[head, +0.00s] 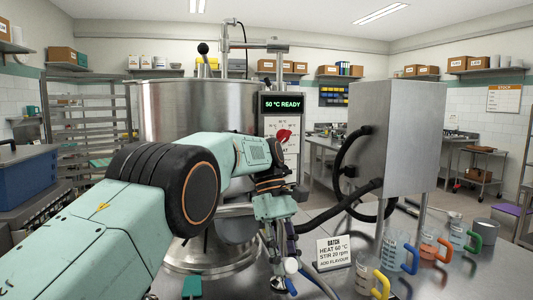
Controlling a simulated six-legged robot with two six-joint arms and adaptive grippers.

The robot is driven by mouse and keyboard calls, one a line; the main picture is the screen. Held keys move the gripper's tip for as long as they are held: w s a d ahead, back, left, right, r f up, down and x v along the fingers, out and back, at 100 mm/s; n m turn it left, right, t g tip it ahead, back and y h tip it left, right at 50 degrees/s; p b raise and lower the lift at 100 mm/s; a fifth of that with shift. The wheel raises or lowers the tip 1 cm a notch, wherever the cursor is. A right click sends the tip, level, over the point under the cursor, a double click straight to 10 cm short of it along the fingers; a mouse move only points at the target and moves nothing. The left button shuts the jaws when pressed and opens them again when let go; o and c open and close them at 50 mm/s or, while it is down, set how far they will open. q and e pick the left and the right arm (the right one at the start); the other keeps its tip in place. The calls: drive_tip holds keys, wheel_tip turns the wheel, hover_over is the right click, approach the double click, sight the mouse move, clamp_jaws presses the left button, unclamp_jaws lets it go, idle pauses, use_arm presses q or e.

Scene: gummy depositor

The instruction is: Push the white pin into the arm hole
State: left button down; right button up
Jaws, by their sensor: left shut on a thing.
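My left gripper (279,240) is in the middle of the head view, pointing down beside the steel kettle (195,108). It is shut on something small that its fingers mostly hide. A white round-ended piece, which looks like the white pin (291,266), shows right at the fingertips. Blue parts show just below it. I cannot make out the arm hole; my forearm and gripper cover much of the kettle's lower front. My right gripper is not in view.
The kettle's display panel (282,104) reads 50 °C READY, with a red knob (284,136) below. A batch card (334,252) stands on the steel table. Jugs with coloured handles, including a yellow one (381,284), stand right. A steel cabinet (398,135) with black hoses rises behind them.

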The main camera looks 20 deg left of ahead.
use_arm(q)
drive_tip(key=w+r+n+t+h+p, duration=0.3)
drive_tip(key=w+r+n+t+p, duration=0.25)
drive_tip(key=r, duration=1.15)
drive_tip(key=w+r+n+t+h+p, duration=0.2)
drive_tip(key=r+n+t+h+p, duration=0.5)
drive_tip(key=r, duration=1)
drive_tip(key=s+a+r+n+t+y+p, duration=0.1)
drive_tip(key=a+r+n+t+y+p, duration=0.1)
drive_tip(key=r, duration=1.2)
drive_tip(key=s+a+r+n+t+y+p, duration=0.1)
drive_tip(key=a+r+n+t+y+p, duration=0.1)
drive_tip(key=r, duration=1.3)
drive_tip(key=shift+a+r+n+t, duration=0.3)
drive_tip(key=shift+a+n+t, duration=0.6)
drive_tip(key=shift+t, duration=0.35)
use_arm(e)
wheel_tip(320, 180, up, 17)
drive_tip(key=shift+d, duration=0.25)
